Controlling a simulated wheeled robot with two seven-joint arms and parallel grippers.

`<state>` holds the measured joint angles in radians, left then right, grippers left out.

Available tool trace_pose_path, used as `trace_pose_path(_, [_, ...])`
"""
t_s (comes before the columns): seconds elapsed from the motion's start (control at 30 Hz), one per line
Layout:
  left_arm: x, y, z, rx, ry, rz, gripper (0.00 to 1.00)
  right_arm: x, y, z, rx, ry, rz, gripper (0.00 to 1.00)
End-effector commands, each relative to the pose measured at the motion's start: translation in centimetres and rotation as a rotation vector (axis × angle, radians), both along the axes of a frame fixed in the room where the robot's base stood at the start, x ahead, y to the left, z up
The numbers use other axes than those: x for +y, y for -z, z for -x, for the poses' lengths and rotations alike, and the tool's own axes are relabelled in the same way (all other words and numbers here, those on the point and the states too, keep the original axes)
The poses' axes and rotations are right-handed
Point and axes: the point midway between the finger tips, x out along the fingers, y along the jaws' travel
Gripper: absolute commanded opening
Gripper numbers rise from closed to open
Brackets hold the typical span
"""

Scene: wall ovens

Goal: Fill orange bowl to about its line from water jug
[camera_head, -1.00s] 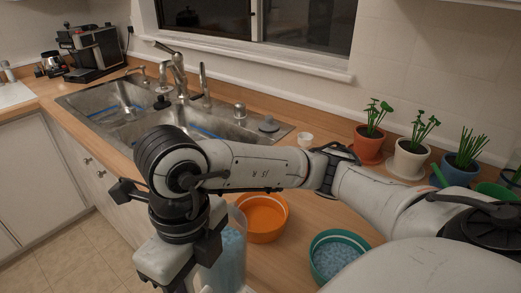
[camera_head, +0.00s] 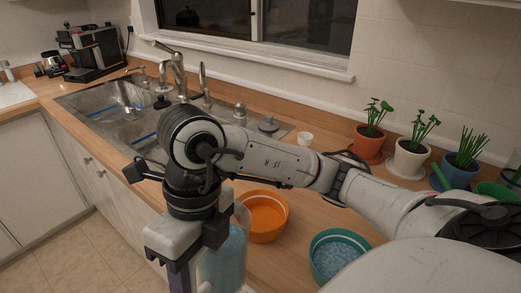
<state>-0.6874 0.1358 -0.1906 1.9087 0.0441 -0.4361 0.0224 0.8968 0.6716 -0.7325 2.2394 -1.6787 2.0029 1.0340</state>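The orange bowl (camera_head: 268,230) stands on the wooden counter, partly hidden behind my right arm and the jug. The part of its inside that shows looks empty, and a pale line runs around it. The clear water jug (camera_head: 232,262) holds bluish water and stands upright close to the left of the bowl, cut off by the bottom edge. My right arm reaches in from the right, over the bowl. Its hand is at the left side of the jug; the fingertips are hidden or out of frame, so I cannot tell whether they grip it. My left gripper is not in view.
A teal bowl (camera_head: 318,262) of bluish water stands right of the orange bowl. Several potted plants (camera_head: 411,158) and a small white cup (camera_head: 305,139) line the back. The sink (camera_head: 118,105) is at back left, with a coffee machine (camera_head: 92,52) beyond.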

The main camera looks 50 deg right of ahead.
Motion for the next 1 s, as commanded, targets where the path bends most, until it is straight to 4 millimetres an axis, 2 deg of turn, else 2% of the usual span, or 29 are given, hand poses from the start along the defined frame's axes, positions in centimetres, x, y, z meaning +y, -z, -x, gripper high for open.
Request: trace_pose_path(1.0, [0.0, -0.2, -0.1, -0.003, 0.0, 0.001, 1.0, -0.7, -1.2, -0.3, 0.038, 0.003, -0.129, 0.01])
